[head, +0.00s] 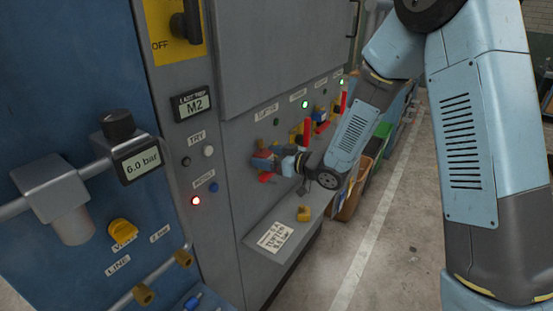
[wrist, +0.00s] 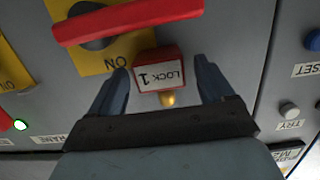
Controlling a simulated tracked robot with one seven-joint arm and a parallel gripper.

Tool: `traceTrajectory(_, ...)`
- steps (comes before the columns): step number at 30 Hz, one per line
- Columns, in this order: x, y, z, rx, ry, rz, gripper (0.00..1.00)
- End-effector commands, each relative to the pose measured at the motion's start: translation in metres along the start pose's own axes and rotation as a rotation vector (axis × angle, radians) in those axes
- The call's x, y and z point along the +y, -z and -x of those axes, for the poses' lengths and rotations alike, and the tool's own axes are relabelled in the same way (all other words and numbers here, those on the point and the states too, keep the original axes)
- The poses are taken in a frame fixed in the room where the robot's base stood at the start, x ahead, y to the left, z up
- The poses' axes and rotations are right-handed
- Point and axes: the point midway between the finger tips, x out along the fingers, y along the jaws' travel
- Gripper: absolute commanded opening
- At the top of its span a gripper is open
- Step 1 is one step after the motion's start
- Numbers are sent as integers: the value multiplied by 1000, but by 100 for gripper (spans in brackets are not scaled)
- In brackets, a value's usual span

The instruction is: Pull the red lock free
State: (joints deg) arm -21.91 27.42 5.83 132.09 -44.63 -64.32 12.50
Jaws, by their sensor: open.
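The red lock (wrist: 150,60), with a white label reading LOCK 1 upside down, shows in the wrist view against the grey cabinet panel. A brass piece (wrist: 168,99) sticks out of it. A red handle bar (wrist: 128,20) lies across a yellow plate (wrist: 117,55) just above the lock in that view. My gripper (wrist: 162,68) is open, with one blue finger on each side of the lock and gaps showing between fingers and lock. In the head view, my gripper (head: 263,160) is at the cabinet front, and the lock is mostly hidden or too small to make out.
A small shelf (head: 262,256) below my gripper carries a yellow piece (head: 304,213) and a printed card (head: 274,238). Other red handles (head: 307,132) stand farther along the panel. TRY buttons and a lit red lamp (head: 196,201) are to the left. Bins (head: 351,195) stand right of the cabinet.

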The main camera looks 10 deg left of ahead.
Motion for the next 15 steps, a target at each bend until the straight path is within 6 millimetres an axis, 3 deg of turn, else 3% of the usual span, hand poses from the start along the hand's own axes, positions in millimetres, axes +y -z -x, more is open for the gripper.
traceTrajectory(10,0,0,-4,1,0,0,81)
traceTrajectory(15,0,0,-4,0,0,0,67)
